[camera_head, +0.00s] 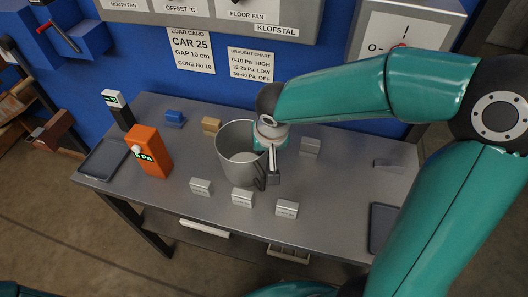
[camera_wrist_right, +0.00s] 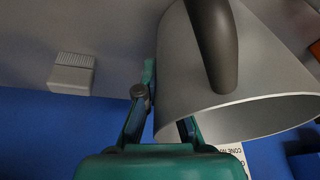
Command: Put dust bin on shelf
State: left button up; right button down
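The dust bin (camera_head: 234,147) is an open grey bucket with a dark handle, at the middle of the grey table. My right gripper (camera_head: 272,160) is at its right side. In the right wrist view, the fingers of my right gripper (camera_wrist_right: 165,105) close in on the wall of the bin (camera_wrist_right: 185,75) near its rim. One finger lies along the outside; the other goes behind the rim, its tip hidden. I cannot tell whether the bin's base touches the table. A lower shelf (camera_head: 240,242) shows under the table's front edge. My left gripper is out of view.
On the table (camera_head: 330,185), several small grey blocks (camera_head: 242,197) stand near the bin, with a tan block (camera_head: 211,125) and blue block (camera_head: 174,118) behind. An orange device (camera_head: 149,151), black device (camera_head: 118,109) and dark tray (camera_head: 104,158) are left. Another tray (camera_head: 382,227) is right.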

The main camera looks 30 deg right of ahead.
jog(key=c, duration=1.3)
grip_release()
